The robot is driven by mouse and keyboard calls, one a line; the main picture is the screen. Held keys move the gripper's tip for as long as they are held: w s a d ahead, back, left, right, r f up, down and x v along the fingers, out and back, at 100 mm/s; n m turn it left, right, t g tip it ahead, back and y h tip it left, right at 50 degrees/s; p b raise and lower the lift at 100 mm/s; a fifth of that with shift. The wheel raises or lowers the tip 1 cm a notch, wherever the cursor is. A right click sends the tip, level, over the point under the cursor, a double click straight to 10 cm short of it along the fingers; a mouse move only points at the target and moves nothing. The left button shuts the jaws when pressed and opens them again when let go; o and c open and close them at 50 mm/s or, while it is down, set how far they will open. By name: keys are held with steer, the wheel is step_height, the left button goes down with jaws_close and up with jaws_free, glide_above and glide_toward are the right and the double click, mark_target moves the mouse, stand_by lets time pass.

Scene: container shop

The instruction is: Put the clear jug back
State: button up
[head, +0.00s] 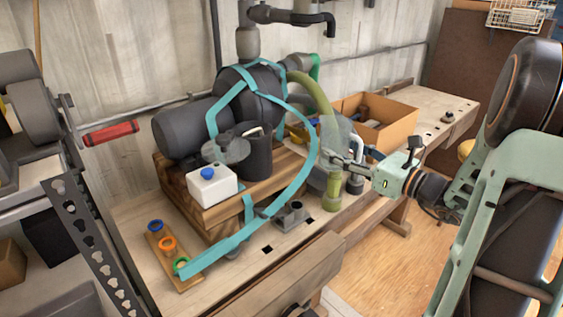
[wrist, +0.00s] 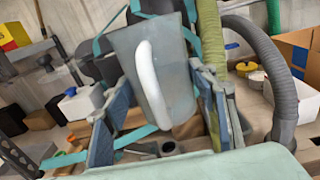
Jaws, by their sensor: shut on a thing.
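The clear jug (wrist: 176,70) is a translucent grey vessel with a white handle, and it fills the middle of the wrist view. My gripper (wrist: 158,112) is shut on it, with one finger on each side of its body. In the head view my gripper (head: 338,160) reaches in from the right over the bench. The jug (head: 342,133) shows there only faintly, in front of a green hose. It looks roughly upright and held above the bench top. Its base is hard to make out in the head view.
The wooden bench (head: 135,210) carries a dark machine (head: 185,128) with teal straps on a wooden block. A white box (head: 212,186) with a blue knob, a dark cup (head: 256,160) and a grey socketed block (head: 290,216) stand nearby. A cardboard box (head: 392,127) is behind my gripper.

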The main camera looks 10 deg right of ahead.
steer(key=shift+w+d+r, duration=0.1)
steer(key=shift+d+r, duration=0.05)
steer(key=shift+r, duration=0.05)
steer(key=shift+w+r, duration=0.15)
steer(key=shift+w, duration=0.05)
steer(key=x, duration=1.9)
steer(key=shift+w+f+b, duration=0.15)
steer(key=shift+f+b, duration=0.15)
steer(key=shift+f, duration=1.5)
steer(key=shift+w+f+b, duration=0.2)
steer(key=shift+f+b, duration=0.1)
steer(key=shift+f, duration=1.45)
steer(key=shift+f, duration=0.15)
steer(key=o, duration=1.3)
